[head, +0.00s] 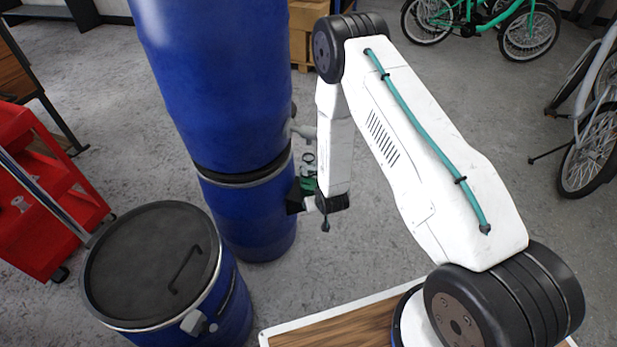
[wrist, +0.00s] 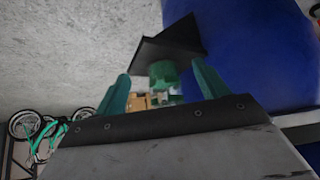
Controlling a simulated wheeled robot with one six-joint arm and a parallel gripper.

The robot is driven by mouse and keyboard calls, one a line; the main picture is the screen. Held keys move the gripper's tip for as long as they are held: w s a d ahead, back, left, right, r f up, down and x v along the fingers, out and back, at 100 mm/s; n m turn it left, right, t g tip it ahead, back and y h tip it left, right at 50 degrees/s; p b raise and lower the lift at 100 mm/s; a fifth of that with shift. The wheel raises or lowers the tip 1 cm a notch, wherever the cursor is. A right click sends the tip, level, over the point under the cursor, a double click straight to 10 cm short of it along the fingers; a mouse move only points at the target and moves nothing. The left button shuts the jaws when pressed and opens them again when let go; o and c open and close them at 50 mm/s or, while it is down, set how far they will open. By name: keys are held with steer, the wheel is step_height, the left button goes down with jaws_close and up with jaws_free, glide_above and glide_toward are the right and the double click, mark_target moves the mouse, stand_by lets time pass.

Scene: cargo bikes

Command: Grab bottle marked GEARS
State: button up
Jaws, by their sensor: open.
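My gripper (wrist: 160,71) is open, with its two teal fingers spread in the wrist view. A small green rounded thing (wrist: 163,74) shows between the fingers, by a black plate (wrist: 168,45). It may be the bottle, but no GEARS marking is readable, and I cannot tell whether the fingers touch it. In the head view, my gripper's end is beside the lower blue drum (head: 252,220), close to a black bracket (head: 294,199). Small green parts show there, partly hidden by my arm.
Another blue drum (head: 215,75) stands on the lower one. A shorter drum with a black lid (head: 150,260) stands front left. A red cart (head: 45,190) is at the left. Bicycles (head: 530,30) stand at the back right. Grey floor lies open between.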

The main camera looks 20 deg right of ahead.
mark_target(310, 173)
steer(key=w+r+t, duration=0.2)
steer(key=t, duration=0.1)
steer(key=w+r+t, duration=0.2)
steer(key=t, duration=0.2)
steer(key=w+r+t, duration=0.2)
steer(key=t, duration=0.1)
steer(key=shift+w+d+r+t, duration=0.1)
steer(key=shift+t, duration=0.3)
steer(key=w, duration=0.7)
steer(key=shift+w+d, duration=0.15)
steer(key=shift+w, duration=0.1)
steer(key=c, duration=1.3)
steer(key=shift+r, duration=0.1)
